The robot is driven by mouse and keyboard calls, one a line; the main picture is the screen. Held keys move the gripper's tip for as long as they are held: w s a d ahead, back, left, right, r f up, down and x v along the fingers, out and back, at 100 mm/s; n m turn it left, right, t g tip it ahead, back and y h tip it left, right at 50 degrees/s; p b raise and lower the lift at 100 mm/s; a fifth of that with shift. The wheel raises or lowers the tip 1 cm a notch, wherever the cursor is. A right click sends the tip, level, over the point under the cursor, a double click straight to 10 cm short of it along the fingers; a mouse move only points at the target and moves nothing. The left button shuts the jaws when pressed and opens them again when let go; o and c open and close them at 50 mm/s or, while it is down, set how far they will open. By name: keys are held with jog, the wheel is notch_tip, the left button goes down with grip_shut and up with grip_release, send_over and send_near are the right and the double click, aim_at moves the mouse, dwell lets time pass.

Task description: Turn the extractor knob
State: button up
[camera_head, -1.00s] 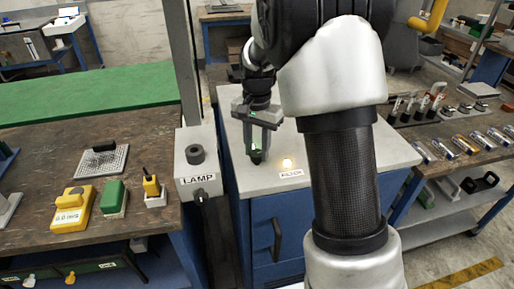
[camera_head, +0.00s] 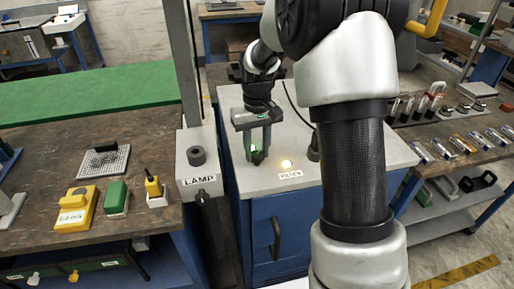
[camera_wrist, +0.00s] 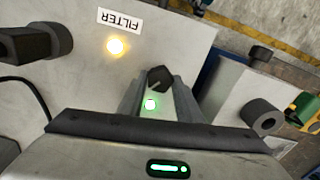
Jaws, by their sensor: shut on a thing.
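A black knob (camera_wrist: 159,79) stands on the pale grey top of the cabinet and is seen between the fingertips in the wrist view. My gripper (camera_wrist: 158,88) points down over it and is shut on the knob, one finger on each side. In the head view my gripper (camera_head: 257,154) reaches the cabinet top (camera_head: 236,181) near its front left, and the fingers hide most of the knob. A lit yellow lamp (camera_head: 286,164) and a FILTER label (camera_head: 290,175) lie to the right in the head view.
A black upright fitting (camera_head: 314,148) with a cable stands to the right of the gripper. A grey LAMP box (camera_head: 198,160) stands close on the left, by a post. Worktables with tools lie on both sides. The cabinet top's front right is clear.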

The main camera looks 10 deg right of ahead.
aim_at(257, 154)
jog(key=n, duration=0.3)
jog(key=shift+r+n+p, duration=0.1)
jog(key=shift+n+p, duration=0.2)
jog(key=shift+p, duration=0.05)
jog(key=shift+n+p, duration=0.45)
jog(key=shift+n, duration=1.35)
jog(key=o, duration=1)
jog(key=shift+o, duration=0.2)
notch_tip(257, 154, up, 17)
jog(key=p, duration=0.1)
jog(key=shift+r, duration=0.15)
